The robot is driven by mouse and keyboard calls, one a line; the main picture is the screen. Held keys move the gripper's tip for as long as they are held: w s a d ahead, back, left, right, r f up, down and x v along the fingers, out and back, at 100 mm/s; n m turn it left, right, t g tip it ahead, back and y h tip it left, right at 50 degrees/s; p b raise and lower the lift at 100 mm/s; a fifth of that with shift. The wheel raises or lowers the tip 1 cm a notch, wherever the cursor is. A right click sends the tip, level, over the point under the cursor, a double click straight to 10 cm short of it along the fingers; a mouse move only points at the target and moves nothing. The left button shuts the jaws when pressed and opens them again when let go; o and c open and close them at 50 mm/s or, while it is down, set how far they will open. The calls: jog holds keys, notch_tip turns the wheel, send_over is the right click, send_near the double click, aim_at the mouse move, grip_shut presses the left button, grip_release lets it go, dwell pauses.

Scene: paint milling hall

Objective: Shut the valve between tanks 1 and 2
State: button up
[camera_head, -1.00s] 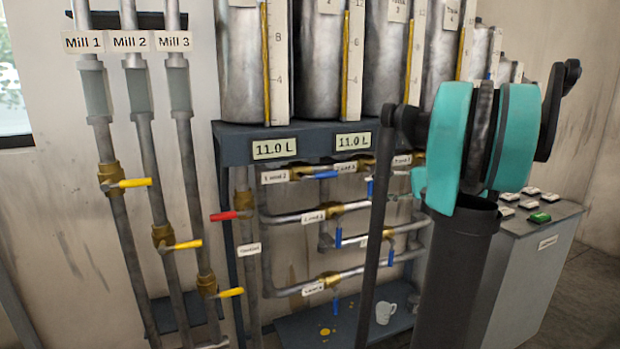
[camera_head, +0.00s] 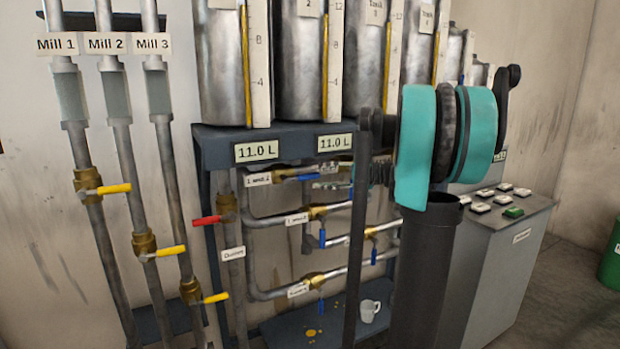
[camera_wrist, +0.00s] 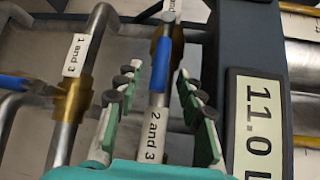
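In the wrist view the handle (camera_wrist: 160,66) shows between my fingertips. My gripper (camera_wrist: 158,74) is open, with one green finger on each side of the handle; I cannot tell whether either touches it. In the head view my gripper (camera_head: 328,178) is small and partly hidden by my arm. The "2 and 3" label (camera_wrist: 155,135) lies between the fingers.
The "1 and 3" valve (camera_wrist: 72,100) has its blue handle (camera_wrist: 22,83) across the pipe. The dark shelf edge (camera_head: 225,152) runs just above the pipes. A red-handled valve (camera_head: 207,220) is at left. A mug (camera_head: 369,311) stands on the lower shelf.

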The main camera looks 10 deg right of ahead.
aim_at(315, 176)
jog(key=shift+x, duration=2.05)
grip_shut()
